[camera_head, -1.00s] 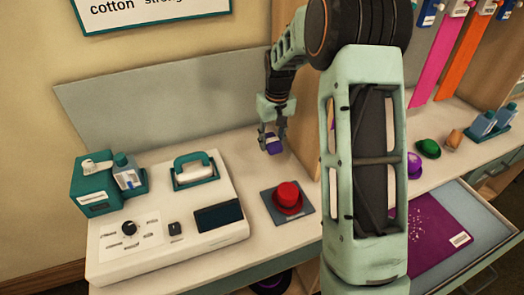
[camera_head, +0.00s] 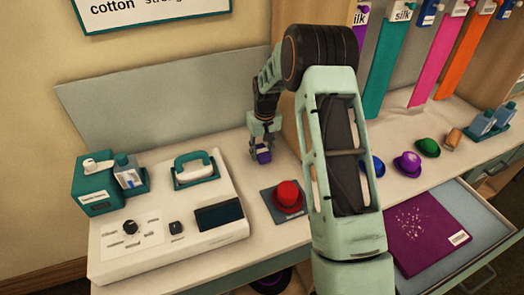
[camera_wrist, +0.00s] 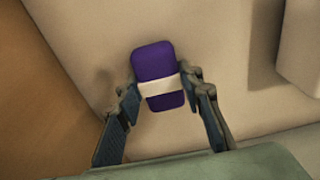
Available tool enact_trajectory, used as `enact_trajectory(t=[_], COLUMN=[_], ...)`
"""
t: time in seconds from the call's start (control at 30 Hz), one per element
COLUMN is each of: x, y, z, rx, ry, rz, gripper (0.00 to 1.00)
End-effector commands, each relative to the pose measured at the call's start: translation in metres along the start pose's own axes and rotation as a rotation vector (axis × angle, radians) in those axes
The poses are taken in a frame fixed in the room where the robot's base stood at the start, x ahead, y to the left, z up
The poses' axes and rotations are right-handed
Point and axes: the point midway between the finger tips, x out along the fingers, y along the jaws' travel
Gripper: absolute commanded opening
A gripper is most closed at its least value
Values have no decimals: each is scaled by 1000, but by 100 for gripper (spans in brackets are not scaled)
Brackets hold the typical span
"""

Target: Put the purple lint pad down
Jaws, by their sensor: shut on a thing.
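The purple lint pad (camera_wrist: 157,62) has a pale band across it and sits between the two fingers of my gripper (camera_wrist: 160,92) in the wrist view. In the head view the pad (camera_head: 264,156) hangs from my gripper (camera_head: 262,143), behind the red hat. My gripper is shut on it. The pale counter (camera_head: 235,150) lies under the pad; I cannot tell whether the pad touches it.
A red hat (camera_head: 287,195) sits on a grey mat (camera_head: 270,207) just in front. A white machine (camera_head: 160,245) with a teal-handled press (camera_head: 194,169) is to the left. Several hats, including a purple one (camera_head: 408,163), and an open drawer (camera_head: 468,207) are to the right.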

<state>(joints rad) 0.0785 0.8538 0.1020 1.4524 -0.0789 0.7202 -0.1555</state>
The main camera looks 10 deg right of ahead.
Motion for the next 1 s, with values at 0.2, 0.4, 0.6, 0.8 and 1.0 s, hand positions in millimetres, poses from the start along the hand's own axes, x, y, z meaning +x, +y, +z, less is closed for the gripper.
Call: enact_trajectory(t=[0.2,0.4,0.6,0.8,1.0], x=[6,7,7,3,-26], y=[0,0,0,0,0], z=[1,2,2,1,0], rx=[0,0,0,0,0], ry=[-1,-2,-3,-3,2], rz=[0,0,-1,-1,1], gripper=[15,48,51,51,51])
